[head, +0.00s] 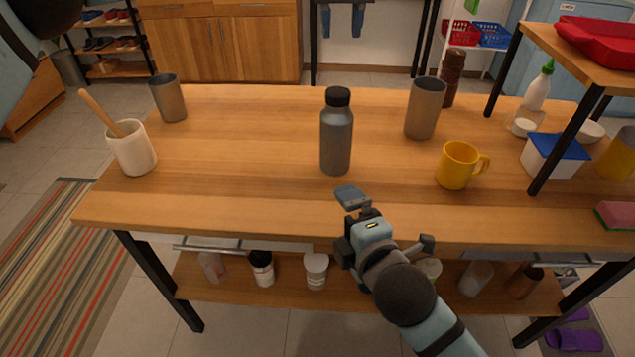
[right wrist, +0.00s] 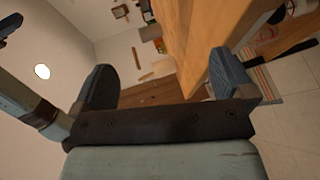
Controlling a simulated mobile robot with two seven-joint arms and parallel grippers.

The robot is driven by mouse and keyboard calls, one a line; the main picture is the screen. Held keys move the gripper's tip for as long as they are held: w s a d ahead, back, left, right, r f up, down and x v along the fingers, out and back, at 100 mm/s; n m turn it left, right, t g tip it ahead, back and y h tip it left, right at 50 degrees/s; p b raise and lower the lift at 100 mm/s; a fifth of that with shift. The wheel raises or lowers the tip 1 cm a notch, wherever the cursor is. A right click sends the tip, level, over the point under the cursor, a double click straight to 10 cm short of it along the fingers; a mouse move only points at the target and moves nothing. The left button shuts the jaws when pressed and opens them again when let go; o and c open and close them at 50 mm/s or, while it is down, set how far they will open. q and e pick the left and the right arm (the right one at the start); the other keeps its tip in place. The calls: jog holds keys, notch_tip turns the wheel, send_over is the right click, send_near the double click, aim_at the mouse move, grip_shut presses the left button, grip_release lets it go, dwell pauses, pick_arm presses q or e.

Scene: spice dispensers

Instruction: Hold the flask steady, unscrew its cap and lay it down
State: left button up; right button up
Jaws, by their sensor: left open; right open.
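The flask (head: 336,138) is a grey bottle standing upright near the middle of the table (head: 250,190). Its black cap (head: 338,96) is on top of its neck. My right gripper (head: 353,214) is in front of the flask, at the table's front edge, apart from it. In the right wrist view, its two fingers (right wrist: 166,82) are wide apart with nothing between them. Only a part of my left arm shows in the top left corner of the head view; I do not make out its gripper.
A yellow mug (head: 458,166) and a grey cup (head: 425,107) stand right of the flask. Another grey cup (head: 168,98) and a white pot (head: 132,150) with a wooden utensil stand left. A raised shelf (head: 575,50) covers the right end. Bare tabletop lies left of the flask.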

aim_at(335, 141)
jog(key=w+a+n+h, duration=0.1)
jog(key=w+a+f+n+h, duration=0.1)
jog(key=w+n, duration=0.1)
jog(key=w+a+n+t+h, duration=0.1)
jog(key=w+n+h, duration=0.1)
jog(key=shift+w+f, duration=0.2)
jog(key=shift+f, duration=0.2)
jog(key=w+n+h, duration=0.1)
jog(key=w+a+n+t+h, duration=0.1)
jog(key=n+h, duration=0.1)
jog(key=w+a+n+h, duration=0.1)
jog(key=h, duration=0.1)
jog(key=shift+w+r+n+t, duration=0.15)
jog(key=shift+n+t, duration=0.15)
jog(key=shift+t, duration=0.1)
jog(key=shift+w+a+r+n+t+h, duration=0.3)
jog(key=shift+n+t+h, duration=0.15)
jog(key=shift+h, duration=0.35)
jog(key=shift+w, duration=0.15)
jog(key=x, duration=1.3)
jog(key=shift+w+f, duration=0.1)
jog(key=shift+w, duration=0.05)
jog(key=c, duration=1.3)
